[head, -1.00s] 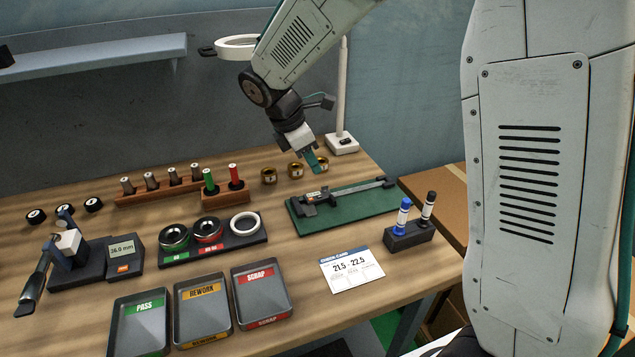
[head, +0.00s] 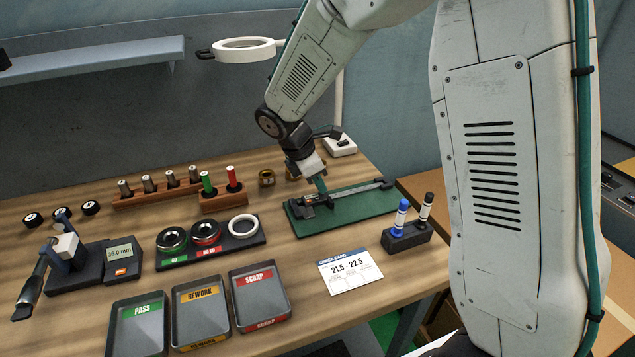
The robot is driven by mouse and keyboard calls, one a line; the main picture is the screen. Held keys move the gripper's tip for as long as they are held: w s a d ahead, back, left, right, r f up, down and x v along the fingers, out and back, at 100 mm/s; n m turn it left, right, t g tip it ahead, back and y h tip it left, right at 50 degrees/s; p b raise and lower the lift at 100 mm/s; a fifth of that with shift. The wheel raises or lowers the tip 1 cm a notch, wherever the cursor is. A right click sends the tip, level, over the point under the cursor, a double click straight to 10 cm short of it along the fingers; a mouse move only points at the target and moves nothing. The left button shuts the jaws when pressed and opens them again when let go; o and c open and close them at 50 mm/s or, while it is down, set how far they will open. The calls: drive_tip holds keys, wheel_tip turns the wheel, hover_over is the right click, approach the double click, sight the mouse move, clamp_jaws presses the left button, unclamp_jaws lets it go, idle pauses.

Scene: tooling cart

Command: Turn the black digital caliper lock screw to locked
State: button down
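The black digital caliper (head: 345,193) lies on a green mat (head: 369,207) at the right of the bench, its beam running up to the right. Its display head is at the left end, partly covered by my gripper. My gripper (head: 323,191) points down with its green-tipped fingers at the caliper's head. I cannot tell whether the fingers touch it or how far apart they are. The lock screw is too small and hidden to make out.
A marker stand (head: 406,236) with a blue and a black marker is right of the mat. A check card (head: 350,271) lies in front. A ring gauge tray (head: 212,246) and a plug holder (head: 224,200) are to the left. A magnifier lamp (head: 245,50) stands behind my arm.

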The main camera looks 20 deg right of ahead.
drive_tip(key=shift+a, duration=0.1)
drive_tip(key=shift+w+m, duration=0.1)
drive_tip(key=shift+m, duration=0.3)
drive_tip(key=m+g, duration=0.1)
drive_tip(key=m, duration=0.2)
drive_tip(key=shift+w+m+g, duration=0.15)
drive_tip(key=shift+m+g, duration=0.25)
drive_tip(key=m, duration=0.1)
drive_tip(key=m+g, duration=0.1)
drive_tip(key=m, duration=0.1)
drive_tip(key=m+y, duration=0.1)
drive_tip(key=shift+w+d+m+g, duration=0.15)
drive_tip(key=shift+d+m+g, duration=0.15)
drive_tip(key=m+y, duration=0.1)
drive_tip(key=m, duration=0.1)
drive_tip(key=m+g+y, duration=0.1)
drive_tip(key=m, duration=0.2)
drive_tip(key=shift+w+d, duration=0.1)
drive_tip(key=shift+d, duration=0.1)
drive_tip(key=shift+d+m+y, duration=0.15)
drive_tip(key=shift+m+y, duration=0.75)
drive_tip(key=shift+m, duration=1.4)
